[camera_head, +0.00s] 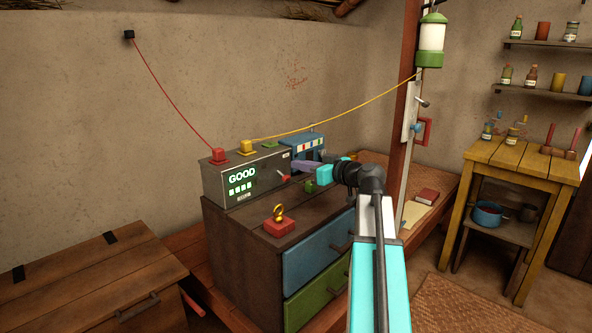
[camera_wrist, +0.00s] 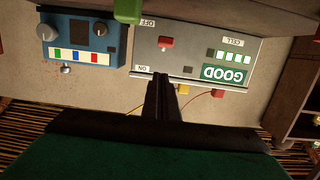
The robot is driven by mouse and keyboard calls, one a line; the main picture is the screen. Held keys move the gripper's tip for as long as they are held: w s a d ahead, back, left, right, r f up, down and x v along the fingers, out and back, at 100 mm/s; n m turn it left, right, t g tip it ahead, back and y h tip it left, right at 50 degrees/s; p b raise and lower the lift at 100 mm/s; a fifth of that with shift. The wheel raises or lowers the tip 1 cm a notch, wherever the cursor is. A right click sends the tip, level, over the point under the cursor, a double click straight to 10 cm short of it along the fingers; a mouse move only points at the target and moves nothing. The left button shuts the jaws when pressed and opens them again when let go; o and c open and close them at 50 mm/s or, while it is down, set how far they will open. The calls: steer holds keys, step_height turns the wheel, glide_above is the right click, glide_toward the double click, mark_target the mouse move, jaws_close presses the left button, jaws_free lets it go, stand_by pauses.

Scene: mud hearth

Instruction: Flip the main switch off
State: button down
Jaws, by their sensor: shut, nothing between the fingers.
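The main switch is a red lever (camera_head: 284,177) on the front of a grey metal box (camera_head: 225,184) with a lit GOOD display. In the wrist view, which shows the box upside down, the red lever (camera_wrist: 166,43) sits between the OFF and ON labels. I cannot tell which way it is tipped. My gripper (camera_wrist: 158,78) is shut and empty, its fingertips near the panel edge by the ON label, apart from the lever in the picture.
A blue device (camera_wrist: 78,38) with knobs stands beside the box. A green block (camera_wrist: 128,10) and a red block with a gold ring (camera_head: 279,224) are on the cabinet (camera_head: 240,240). Red and yellow wires rise from the box top. A wooden post (camera_head: 402,120) stands right.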

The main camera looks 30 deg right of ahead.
steer(key=f+v, duration=0.1)
steer(key=v, duration=0.7)
steer(key=shift+s+d+f, duration=0.15)
steer(key=shift+s+f, duration=0.2)
steer(key=shift+s, duration=0.1)
